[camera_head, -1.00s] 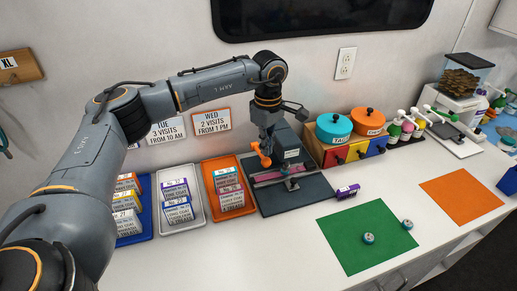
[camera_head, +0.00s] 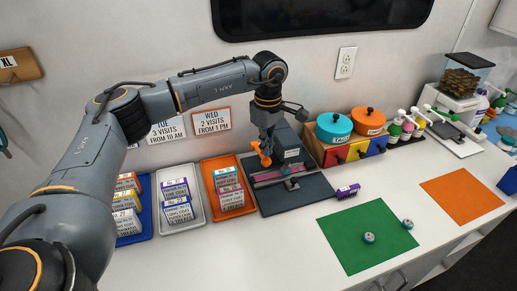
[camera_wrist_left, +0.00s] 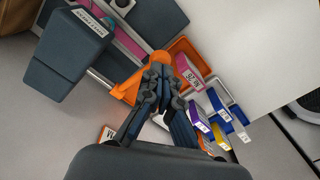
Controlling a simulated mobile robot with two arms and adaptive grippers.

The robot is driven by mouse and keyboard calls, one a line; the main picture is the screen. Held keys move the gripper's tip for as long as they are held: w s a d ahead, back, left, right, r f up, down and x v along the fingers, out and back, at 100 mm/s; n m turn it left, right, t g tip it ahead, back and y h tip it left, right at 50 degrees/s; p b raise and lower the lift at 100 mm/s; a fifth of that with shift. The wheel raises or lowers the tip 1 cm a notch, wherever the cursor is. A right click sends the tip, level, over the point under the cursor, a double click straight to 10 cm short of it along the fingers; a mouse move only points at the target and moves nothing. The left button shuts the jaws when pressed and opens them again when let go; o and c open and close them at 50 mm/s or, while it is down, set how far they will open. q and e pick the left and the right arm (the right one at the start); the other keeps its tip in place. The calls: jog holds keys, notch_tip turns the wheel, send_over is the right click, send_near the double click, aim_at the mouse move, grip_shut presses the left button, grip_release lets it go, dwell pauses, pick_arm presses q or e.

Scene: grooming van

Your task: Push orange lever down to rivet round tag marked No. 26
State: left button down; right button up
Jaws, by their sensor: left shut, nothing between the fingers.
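The orange lever (camera_head: 264,153) stands raised at the left side of the dark grey riveting press (camera_head: 291,157) at the back of the counter. In the left wrist view the orange lever (camera_wrist_left: 128,88) ends in a round knob right at the fingertips. My left gripper (camera_head: 267,142) is shut and empty, pointing down at the knob; it seems to touch it, but I cannot tell for sure. The closed fingers also show in the left wrist view (camera_wrist_left: 165,76). A pink strip (camera_head: 270,175) lies across the press. My right gripper is out of view.
Orange (camera_head: 232,209), white (camera_head: 189,224) and blue (camera_head: 144,235) trays with labelled boxes stand left of the press. Teal (camera_head: 333,139) and orange-lidded pots stand to its right. A small purple item (camera_head: 348,191) and a green mat (camera_head: 345,250) lie in front.

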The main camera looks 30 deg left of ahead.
aim_at(266, 158)
pick_arm(q)
jog(key=shift+f+b, duration=0.7)
jog(key=shift+f, duration=0.45)
jog(key=shift+f+b, duration=0.7)
jog(key=shift+f, duration=0.3)
jog(key=shift+s+f+b, duration=0.1)
jog(key=shift+f+b, duration=0.65)
jog(key=shift+f, duration=0.4)
jog(key=shift+r+p, duration=0.85)
jog(key=shift+r, duration=0.45)
notch_tip(266, 158, up, 10)
jog(key=p, duration=0.6)
jog(key=shift+r, duration=0.25)
